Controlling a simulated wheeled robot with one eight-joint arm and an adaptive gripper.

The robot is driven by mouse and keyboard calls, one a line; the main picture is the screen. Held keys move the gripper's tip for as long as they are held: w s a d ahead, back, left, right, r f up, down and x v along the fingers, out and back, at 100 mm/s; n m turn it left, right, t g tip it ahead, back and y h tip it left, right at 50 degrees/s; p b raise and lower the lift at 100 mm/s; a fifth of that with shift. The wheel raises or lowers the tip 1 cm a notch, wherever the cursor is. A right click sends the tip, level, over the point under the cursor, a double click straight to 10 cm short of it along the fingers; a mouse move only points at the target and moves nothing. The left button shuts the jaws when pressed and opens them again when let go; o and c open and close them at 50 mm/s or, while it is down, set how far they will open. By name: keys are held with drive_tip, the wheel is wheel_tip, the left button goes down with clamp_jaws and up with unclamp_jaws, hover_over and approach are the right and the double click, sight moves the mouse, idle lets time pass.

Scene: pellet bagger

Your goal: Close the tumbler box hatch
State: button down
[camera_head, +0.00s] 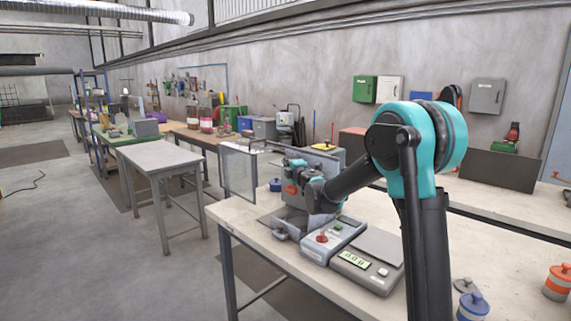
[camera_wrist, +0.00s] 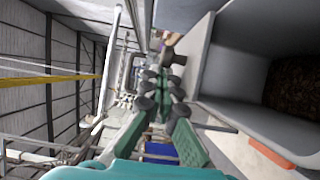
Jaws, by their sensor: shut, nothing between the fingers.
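The tumbler box is a grey box, seen in the wrist view as a grey-walled opening (camera_wrist: 212,85) with dark brown pellets (camera_wrist: 290,88) inside. In the head view, a clear framed panel (camera_head: 238,173), which looks like the hatch, stands swung out to the left of the machine. My gripper (camera_wrist: 160,76) is shut and empty, just left of the box's wall in the wrist view. In the head view my arm reaches over the bench to the machine, and the fingertips are hard to make out there. I cannot tell whether the gripper touches the hatch.
A scale (camera_head: 362,262) and a control box with a red knob (camera_head: 322,236) sit on the workbench (camera_head: 262,250) in front of the machine. Lidded jars (camera_head: 472,305) stand at the right. A separate grey table (camera_head: 158,155) and open floor lie to the left.

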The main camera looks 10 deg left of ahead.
drive_tip(key=s+d, duration=0.5)
drive_tip(key=d, duration=0.2)
drive_tip(key=shift+s, duration=0.2)
